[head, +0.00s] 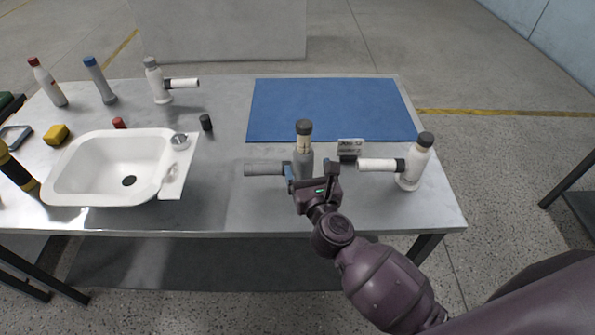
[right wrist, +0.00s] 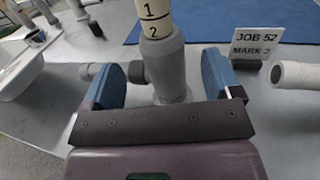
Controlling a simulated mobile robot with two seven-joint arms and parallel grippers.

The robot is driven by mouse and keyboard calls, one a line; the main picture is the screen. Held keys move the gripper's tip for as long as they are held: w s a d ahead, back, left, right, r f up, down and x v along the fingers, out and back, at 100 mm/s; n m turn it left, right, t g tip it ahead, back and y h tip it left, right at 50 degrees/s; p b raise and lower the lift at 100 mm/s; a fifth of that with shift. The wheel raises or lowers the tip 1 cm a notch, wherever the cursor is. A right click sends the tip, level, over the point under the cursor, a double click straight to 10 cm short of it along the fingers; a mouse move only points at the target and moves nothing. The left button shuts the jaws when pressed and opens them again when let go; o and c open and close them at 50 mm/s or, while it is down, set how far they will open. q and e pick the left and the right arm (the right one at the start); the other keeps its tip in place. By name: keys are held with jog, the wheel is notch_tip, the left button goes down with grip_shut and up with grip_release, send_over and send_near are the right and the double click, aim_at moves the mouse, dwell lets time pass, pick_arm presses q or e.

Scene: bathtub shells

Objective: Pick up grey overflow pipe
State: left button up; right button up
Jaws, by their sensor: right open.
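The grey overflow pipe (head: 303,159) stands upright on the metal table, with a dark cap on top and a side branch (head: 264,169) pointing left. In the right wrist view its grey body (right wrist: 168,62) rises between the blue finger pads, below a pale band marked 1 and 2. My right gripper (head: 312,178) is open on the near side of the pipe. In the wrist view the fingers (right wrist: 162,82) are apart on either side of it, with a visible gap at the right. My left gripper is not in view.
A white pipe (head: 412,165) with a side branch stands close on the right. A JOB 52 card (head: 350,148) stands between them. A white basin (head: 70,190) lies left. A blue mat (head: 330,110) lies bare behind. Another white pipe (head: 157,82) stands far left.

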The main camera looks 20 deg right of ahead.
aim_at(306, 162)
jog(key=shift+w+d, duration=0.15)
jog(key=shift+w, duration=1.25)
jog(key=shift+w+d, duration=0.1)
jog(key=shift+w, duration=1.25)
jog(key=c, duration=1.2)
jog(key=shift+c, duration=0.7)
jog(key=shift+r, duration=0.1)
